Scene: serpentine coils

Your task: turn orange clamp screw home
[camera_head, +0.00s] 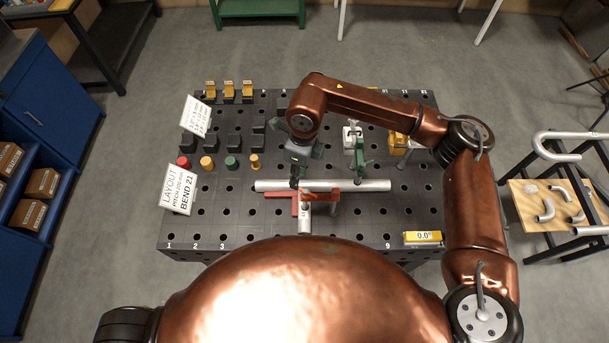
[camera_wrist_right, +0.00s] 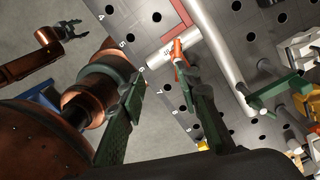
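The orange clamp (camera_head: 321,195) is at the front middle of the dark table, by a silver tube (camera_head: 360,185) and a short pipe stub (camera_head: 304,220). In the right wrist view, the orange clamp screw (camera_wrist_right: 179,53) shows just beyond the tip of the right-hand finger; I cannot tell whether they touch. My right gripper (camera_head: 296,180) points down over the tube, left of the clamp. Its green fingers (camera_wrist_right: 160,80) are spread with nothing held between them. My left gripper (camera_wrist_right: 75,29) shows small and empty at the upper left of the wrist view, fingers apart, away from the clamp.
A red square (camera_head: 283,195) lies beside the clamp. A green clamp (camera_head: 360,160) stands behind the tube. Coloured knobs (camera_head: 207,162) and dark blocks line the left side. A yellow readout (camera_head: 423,238) showing 0.0° is at the front right.

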